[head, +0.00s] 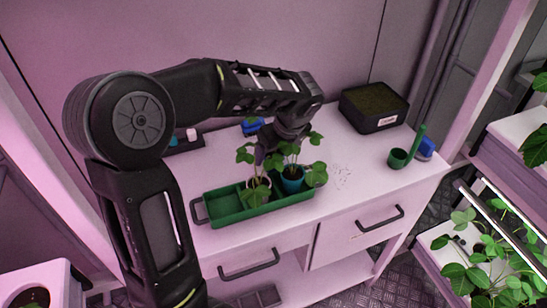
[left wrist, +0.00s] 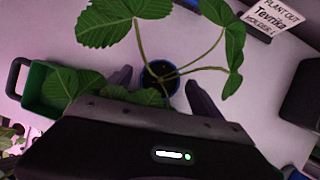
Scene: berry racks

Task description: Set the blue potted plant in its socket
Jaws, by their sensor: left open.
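The blue potted plant (head: 292,184) has a blue pot and broad green leaves. In the head view it shows at the right end of the green tray (head: 222,212); I cannot tell whether it is seated in a socket. A second plant in a pale pot (head: 258,191) is just left of it. My left gripper (head: 278,150) is above and behind the plants, partly hidden by leaves. In the left wrist view its open fingers (left wrist: 160,90) are on either side of the blue pot (left wrist: 158,82), with gaps visible. My right gripper is not in view.
A dark soil-filled box (head: 374,106) stands at the back right of the white table. A white label (left wrist: 271,17) shows in the left wrist view. The tabletop right of the tray is mostly clear.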

